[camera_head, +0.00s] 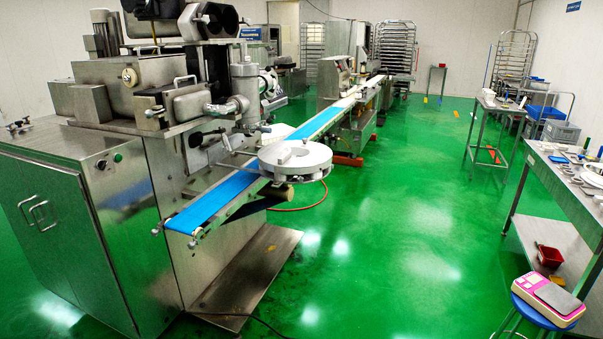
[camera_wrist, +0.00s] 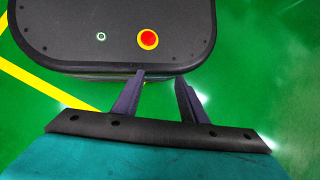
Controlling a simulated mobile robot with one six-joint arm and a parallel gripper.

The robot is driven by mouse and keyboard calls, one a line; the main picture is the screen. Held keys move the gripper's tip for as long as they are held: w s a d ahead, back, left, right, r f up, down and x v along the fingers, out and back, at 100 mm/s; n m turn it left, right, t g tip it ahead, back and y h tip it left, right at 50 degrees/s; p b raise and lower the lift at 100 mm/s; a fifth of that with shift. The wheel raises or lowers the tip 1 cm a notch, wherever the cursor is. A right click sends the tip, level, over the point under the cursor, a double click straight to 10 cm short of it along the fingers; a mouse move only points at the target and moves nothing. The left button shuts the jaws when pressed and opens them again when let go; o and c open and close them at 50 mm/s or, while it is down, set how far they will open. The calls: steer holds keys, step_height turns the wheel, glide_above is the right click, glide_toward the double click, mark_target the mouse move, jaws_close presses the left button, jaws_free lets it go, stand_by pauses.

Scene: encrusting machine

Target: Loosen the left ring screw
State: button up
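The encrusting machine (camera_head: 165,110) stands at the left in the head view, a steel body with cylinders, clamps and a round valve-like fitting. I cannot pick out the left ring screw; the machine's fittings are too small to tell apart. A pipe fitting (camera_head: 228,108) sticks out on its right side. My gripper (camera_wrist: 161,77) shows in the wrist view, with its two dark fingers apart and nothing between them. It points down over my own black base with a red button, away from the machine. My gripper does not show in the head view.
A blue conveyor belt (camera_head: 222,196) runs from the machine's front to the back. A round white disc unit (camera_head: 295,157) sits over it. A steel workbench (camera_head: 560,190) and a blue stool (camera_head: 543,312) with a pink scale (camera_head: 545,296) stand right. The green floor (camera_head: 400,230) between is clear.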

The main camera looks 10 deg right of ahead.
steer(key=s+d+r+n+h+p, duration=0.1)
steer(key=d+r+p, duration=0.4)
steer(key=r+p, duration=1.3)
steer(key=shift+s+r+h+p, duration=0.2)
steer(key=shift+r+h+p, duration=0.1)
steer(key=shift+h+p, duration=0.6)
steer(key=shift+d, duration=0.1)
steer(key=shift+c, duration=1)
